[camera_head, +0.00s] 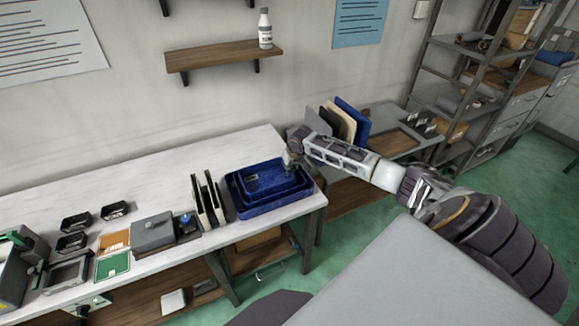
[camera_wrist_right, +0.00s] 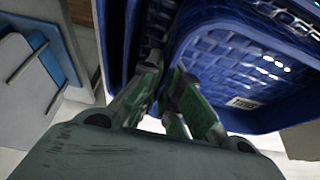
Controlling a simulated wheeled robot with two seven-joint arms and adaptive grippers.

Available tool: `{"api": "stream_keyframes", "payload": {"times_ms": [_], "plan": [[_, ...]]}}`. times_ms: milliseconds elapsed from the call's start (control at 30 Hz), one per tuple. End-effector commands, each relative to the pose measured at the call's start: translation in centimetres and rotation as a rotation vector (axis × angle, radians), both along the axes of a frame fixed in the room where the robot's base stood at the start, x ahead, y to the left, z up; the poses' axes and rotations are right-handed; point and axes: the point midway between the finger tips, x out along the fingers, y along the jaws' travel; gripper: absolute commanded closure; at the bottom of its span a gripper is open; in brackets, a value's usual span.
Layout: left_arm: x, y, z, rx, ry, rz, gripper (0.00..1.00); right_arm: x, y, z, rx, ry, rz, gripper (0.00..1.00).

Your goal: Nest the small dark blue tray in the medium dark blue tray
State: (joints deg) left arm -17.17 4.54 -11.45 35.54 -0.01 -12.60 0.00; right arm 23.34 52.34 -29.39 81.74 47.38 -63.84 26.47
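The small dark blue tray (camera_head: 279,191) shows within the outline of the medium dark blue tray (camera_head: 262,211) at the right end of the white table. Whether it rests fully on the medium tray's floor I cannot tell. My right gripper (camera_head: 291,161) is at the small tray's back right rim. In the right wrist view, my right gripper's fingers (camera_wrist_right: 166,78) are close together on either side of a blue tray wall, and the small tray (camera_wrist_right: 225,70) fills the upper right. My left gripper is not in view.
Upright dark panels (camera_head: 207,200) stand just left of the trays. A grey box (camera_head: 152,232) and several small black trays lie further left. Upright panels (camera_head: 345,122) stand on a lower bench behind my right arm. A wall shelf (camera_head: 212,57) hangs above.

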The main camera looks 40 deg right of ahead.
Motion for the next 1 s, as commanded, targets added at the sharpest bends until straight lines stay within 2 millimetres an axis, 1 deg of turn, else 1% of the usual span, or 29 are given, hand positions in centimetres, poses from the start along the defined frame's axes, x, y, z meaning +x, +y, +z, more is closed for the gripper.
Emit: {"api": "stream_keyframes", "payload": {"times_ms": [200,800,833,1000], "plan": [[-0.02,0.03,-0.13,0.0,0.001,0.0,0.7,0.0,-0.01,-0.67,0.0,0.0,-0.001,1.0],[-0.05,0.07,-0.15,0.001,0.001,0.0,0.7,0.03,0.01,-0.77,0.0,-0.001,-0.001,1.0],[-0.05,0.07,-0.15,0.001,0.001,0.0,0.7,0.03,0.01,-0.77,0.0,-0.001,-0.001,0.92],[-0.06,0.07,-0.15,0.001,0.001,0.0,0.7,0.02,0.01,-0.77,0.0,-0.001,-0.001,0.71]]}}
